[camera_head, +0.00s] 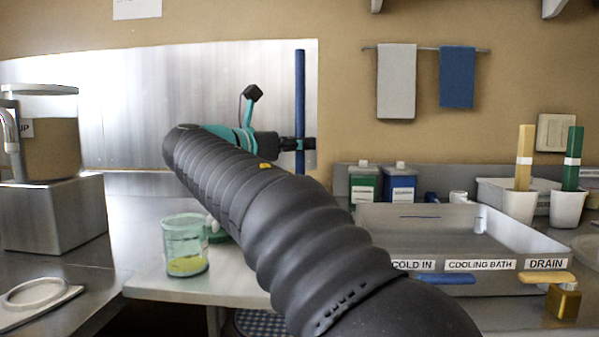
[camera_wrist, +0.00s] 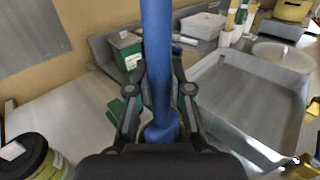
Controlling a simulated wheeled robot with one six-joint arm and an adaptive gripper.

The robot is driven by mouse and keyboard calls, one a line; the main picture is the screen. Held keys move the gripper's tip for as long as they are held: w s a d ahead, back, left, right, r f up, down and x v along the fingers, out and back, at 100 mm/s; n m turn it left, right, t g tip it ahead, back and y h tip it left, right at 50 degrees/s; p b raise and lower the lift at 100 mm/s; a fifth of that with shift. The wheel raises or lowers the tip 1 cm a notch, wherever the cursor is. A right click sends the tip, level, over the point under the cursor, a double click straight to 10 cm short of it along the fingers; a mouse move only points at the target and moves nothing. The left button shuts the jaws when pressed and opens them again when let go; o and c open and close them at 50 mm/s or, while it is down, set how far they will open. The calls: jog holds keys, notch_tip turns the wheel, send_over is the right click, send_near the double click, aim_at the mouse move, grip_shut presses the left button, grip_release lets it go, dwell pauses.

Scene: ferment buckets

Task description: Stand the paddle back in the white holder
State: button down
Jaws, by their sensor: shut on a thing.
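My gripper (camera_head: 300,144) is shut on a blue paddle (camera_head: 300,90) and holds it upright above the back of the counter. In the wrist view the blue paddle (camera_wrist: 157,50) runs between the fingers of my gripper (camera_wrist: 160,92). Its lower end is partly hidden by my gripper in that view. Two white holders stand at the right: one (camera_head: 518,207) has a yellow paddle (camera_head: 524,150) in it, the other (camera_head: 567,208) a green paddle (camera_head: 573,150). I see no empty white holder clearly.
A steel cooling bath (camera_head: 430,225) lies between my arm and the holders. Green (camera_head: 363,187) and blue (camera_head: 400,186) tubs stand behind it. A jar with yellow contents (camera_head: 185,245) stands left of my arm. A yellow-handled valve (camera_head: 563,300) is at the front right.

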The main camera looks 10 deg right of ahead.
aim_at(296, 165)
jog(key=shift+f+b, duration=0.5)
jog(key=shift+f, duration=1.65)
jog(key=c, duration=1.1)
grip_release()
jog(key=shift+f, duration=0.15)
jog(key=shift+o, duration=0.2)
jog(key=shift+a, duration=0.2)
jog(key=v, duration=1.1)
jog(key=shift+s+a+p, duration=0.25)
jog(key=shift+a+p, duration=0.05)
